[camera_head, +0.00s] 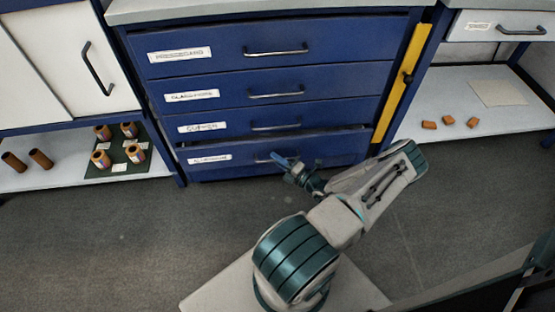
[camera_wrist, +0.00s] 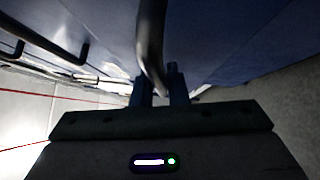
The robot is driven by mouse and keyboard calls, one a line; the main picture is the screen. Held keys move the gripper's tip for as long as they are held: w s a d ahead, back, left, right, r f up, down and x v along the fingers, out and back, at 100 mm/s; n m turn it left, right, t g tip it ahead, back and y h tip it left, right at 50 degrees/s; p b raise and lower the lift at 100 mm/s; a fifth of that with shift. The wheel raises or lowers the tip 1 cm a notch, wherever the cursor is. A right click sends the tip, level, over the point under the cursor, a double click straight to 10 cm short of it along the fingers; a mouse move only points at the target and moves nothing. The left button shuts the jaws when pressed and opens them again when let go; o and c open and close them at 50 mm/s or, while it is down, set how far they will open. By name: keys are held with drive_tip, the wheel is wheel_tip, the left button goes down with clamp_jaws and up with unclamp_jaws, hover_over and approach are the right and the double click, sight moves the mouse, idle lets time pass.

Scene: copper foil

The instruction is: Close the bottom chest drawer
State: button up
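The blue chest (camera_head: 222,68) stands against the back, with several stacked drawers with dark bar handles and white labels. The bottom chest drawer (camera_head: 338,150) juts out a little, with a dark gap along its top edge. My gripper (camera_head: 282,161) is at this drawer's handle (camera_head: 262,160), low at the middle of its front. In the wrist view my gripper's fingers (camera_wrist: 160,88) are close together on either side of the dark curved handle (camera_wrist: 150,45), and appear shut on it. The fingertips are partly hidden by shadow and the handle.
The drawers above look shut. A yellow strip (camera_head: 403,82) runs up the chest's right side. Left, a low shelf holds several copper-coloured rolls (camera_head: 101,158); right, a shelf holds small orange-brown blocks (camera_head: 448,120). The grey floor (camera_head: 120,225) in front is clear.

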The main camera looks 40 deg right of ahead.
sight(277, 152)
clamp_jaws()
drive_tip(key=w+d, duration=0.1)
drive_tip(key=w+d+b, duration=0.1)
drive_tip(key=w, duration=0.1)
drive_tip(key=shift+f, duration=0.1)
drive_tip(key=shift+d, duration=0.1)
drive_tip(key=o, duration=0.5)
unclamp_jaws()
drive_tip(key=shift+o, duration=0.2)
drive_tip(key=shift+s, duration=0.35)
drive_tip(key=p+v, duration=0.2)
drive_tip(key=v, duration=1.1)
